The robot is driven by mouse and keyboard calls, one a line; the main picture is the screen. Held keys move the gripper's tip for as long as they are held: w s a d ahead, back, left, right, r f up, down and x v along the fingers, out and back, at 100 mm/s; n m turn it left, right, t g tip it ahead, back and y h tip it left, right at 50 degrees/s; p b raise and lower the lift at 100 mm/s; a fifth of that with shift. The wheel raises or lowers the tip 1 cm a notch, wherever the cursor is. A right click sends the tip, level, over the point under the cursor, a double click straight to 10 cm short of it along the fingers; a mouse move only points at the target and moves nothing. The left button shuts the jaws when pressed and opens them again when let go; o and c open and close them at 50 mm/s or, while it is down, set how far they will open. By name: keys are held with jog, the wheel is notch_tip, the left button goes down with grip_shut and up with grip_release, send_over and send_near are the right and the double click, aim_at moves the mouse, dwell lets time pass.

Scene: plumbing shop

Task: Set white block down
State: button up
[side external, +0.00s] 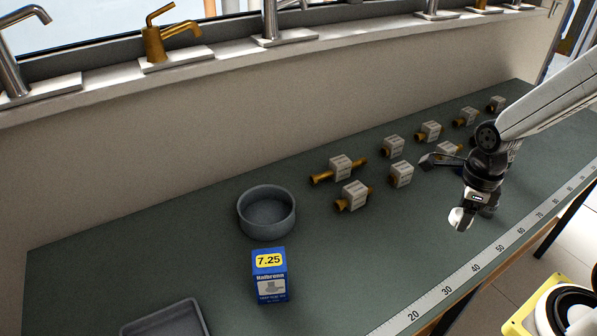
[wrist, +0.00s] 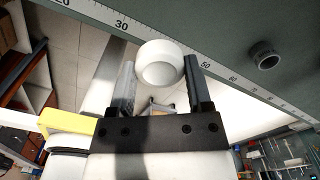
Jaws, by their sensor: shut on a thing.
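The white block (side external: 457,217) is a small, rounded white piece at the tips of my gripper (side external: 466,213) in the side view. In the wrist view the white block (wrist: 160,66) looks like a short round cup or cylinder with a shaded hollow or end face. It sits between the two dark fingers of my gripper (wrist: 160,75), which is shut on it. The gripper points down near the front edge of the green bench (side external: 345,262). The pictures do not clearly show how high the piece is above the bench.
A ruler strip (side external: 447,292) runs along the bench's front edge. Several brass fittings with pale tags (side external: 354,194) stand behind. A grey round bowl (side external: 246,222), a blue box (side external: 270,284) and a grey tray (side external: 198,308) are left. A dark ring fitting (wrist: 265,57) lies on the bench.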

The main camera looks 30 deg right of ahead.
jog(key=shift+s+d+m, duration=0.15)
jog(key=shift+d+m, duration=0.3)
jog(key=shift+d, duration=0.05)
jog(key=shift+s+d+m, duration=0.15)
jog(key=shift+d+m, duration=0.3)
jog(key=shift+d, duration=0.05)
send_near(412, 216)
jog(key=s+r, duration=0.2)
jog(key=s, duration=0.3)
jog(key=w+f, duration=0.1)
jog(key=f, duration=0.1)
jog(key=w+f, duration=0.2)
jog(key=shift+w+a, duration=0.15)
jog(key=shift+w, duration=0.05)
jog(key=shift+w+f, duration=0.5)
jog(key=shift+f, duration=0.15)
jog(key=shift+w+f, duration=0.2)
jog(key=shift+f, duration=0.05)
jog(key=shift+w+f, duration=0.1)
jog(key=shift+f, duration=1.5)
jog(key=shift+f, duration=0.15)
